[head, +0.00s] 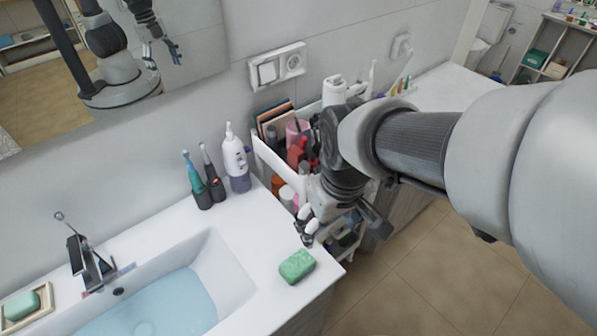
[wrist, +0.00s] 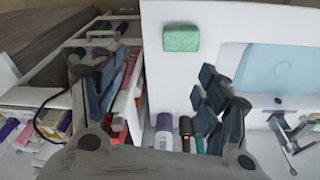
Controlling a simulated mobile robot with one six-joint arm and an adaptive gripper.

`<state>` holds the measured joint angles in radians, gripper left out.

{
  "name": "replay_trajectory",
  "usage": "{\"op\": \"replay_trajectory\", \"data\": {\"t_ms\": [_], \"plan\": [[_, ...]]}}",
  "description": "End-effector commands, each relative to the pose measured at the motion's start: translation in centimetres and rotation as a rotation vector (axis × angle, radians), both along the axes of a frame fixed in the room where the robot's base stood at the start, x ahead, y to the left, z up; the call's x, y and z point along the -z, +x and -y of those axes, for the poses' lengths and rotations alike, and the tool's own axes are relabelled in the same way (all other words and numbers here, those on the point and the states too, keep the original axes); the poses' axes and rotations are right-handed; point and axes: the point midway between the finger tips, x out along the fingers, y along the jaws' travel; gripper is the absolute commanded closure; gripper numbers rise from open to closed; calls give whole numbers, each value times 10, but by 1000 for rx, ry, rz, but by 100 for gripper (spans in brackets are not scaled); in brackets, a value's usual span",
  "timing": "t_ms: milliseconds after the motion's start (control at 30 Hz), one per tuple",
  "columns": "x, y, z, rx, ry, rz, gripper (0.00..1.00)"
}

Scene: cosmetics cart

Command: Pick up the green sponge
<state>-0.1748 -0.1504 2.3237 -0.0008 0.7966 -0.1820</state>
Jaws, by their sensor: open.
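The green sponge (head: 297,266) lies flat on the white sink counter, near its right front corner. In the wrist view the sponge (wrist: 181,37) is at the top centre, beyond my fingertips, with bare counter around it. My gripper (head: 342,230) is above the gap between the counter and the cart, up and to the right of the sponge in the head view. Its two fingers (wrist: 150,85) are spread wide with nothing between them. The sponge is fully visible and untouched.
A cosmetics cart (head: 268,152) full of bottles stands right of the sink counter. A white and purple bottle (head: 236,160) and electric toothbrushes (head: 203,180) stand at the counter's back. The basin (head: 228,262) is left of the sponge. A soap dish (head: 48,297) sits far left.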

Motion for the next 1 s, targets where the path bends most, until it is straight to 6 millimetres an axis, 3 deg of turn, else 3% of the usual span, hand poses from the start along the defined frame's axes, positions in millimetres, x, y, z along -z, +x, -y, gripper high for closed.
{"op": "replay_trajectory", "data": {"t_ms": [133, 333, 567, 1000], "plan": [[7, 26, -28, -129, -26, -91, 18], [30, 40, -50, -231, -46, -152, 6], [59, 42, -55, -256, -51, -169, 6], [149, 41, -55, -254, -50, -168, 6]]}}
